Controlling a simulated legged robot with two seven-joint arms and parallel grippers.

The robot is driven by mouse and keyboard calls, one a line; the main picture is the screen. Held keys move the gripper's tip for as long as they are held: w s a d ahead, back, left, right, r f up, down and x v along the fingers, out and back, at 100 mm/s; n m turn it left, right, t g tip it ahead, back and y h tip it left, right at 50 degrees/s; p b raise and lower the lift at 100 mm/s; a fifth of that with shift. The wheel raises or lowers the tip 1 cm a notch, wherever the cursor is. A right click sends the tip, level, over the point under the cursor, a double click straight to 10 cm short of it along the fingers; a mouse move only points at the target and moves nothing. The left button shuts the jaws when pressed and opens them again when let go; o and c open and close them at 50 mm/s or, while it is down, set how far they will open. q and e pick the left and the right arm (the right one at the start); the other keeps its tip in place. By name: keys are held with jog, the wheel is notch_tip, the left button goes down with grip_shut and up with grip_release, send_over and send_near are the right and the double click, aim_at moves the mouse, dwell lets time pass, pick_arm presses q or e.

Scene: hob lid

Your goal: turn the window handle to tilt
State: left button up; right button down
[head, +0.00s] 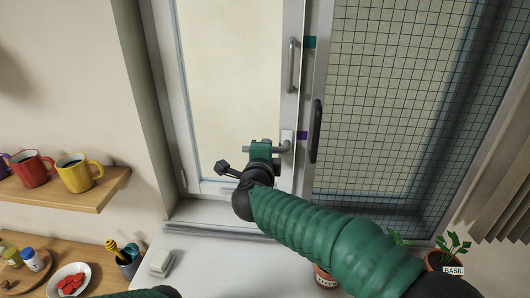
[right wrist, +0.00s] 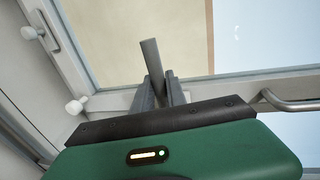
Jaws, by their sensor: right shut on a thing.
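The window handle is a grey lever (head: 281,149) on the white window frame, its mount on the upright at its right end. It lies about level, pointing left, in the head view. My right gripper (head: 262,150) is shut on this lever, with its fingers covering the middle part. In the right wrist view the grey bar of the handle (right wrist: 151,57) sticks out from between the two fingers (right wrist: 160,92). Part of my left arm shows at the bottom left of the head view, but its gripper is not visible.
A vertical grey pull bar (head: 291,65) is above the handle, and a dark upright handle (head: 316,131) is to its right, beside a mesh panel (head: 385,100). A shelf (head: 95,198) with mugs stands left. A basil pot (head: 443,262) stands lower right.

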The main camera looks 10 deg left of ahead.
jog(key=shift+f, duration=0.15)
jog(key=c, duration=1.3)
grip_release()
jog(key=shift+c, duration=0.2)
jog(key=s+r+b, duration=0.1)
jog(key=s+r, duration=0.2)
jog(key=s, duration=1.3)
jog(key=shift+s+r, duration=0.15)
jog(key=shift+s, duration=0.05)
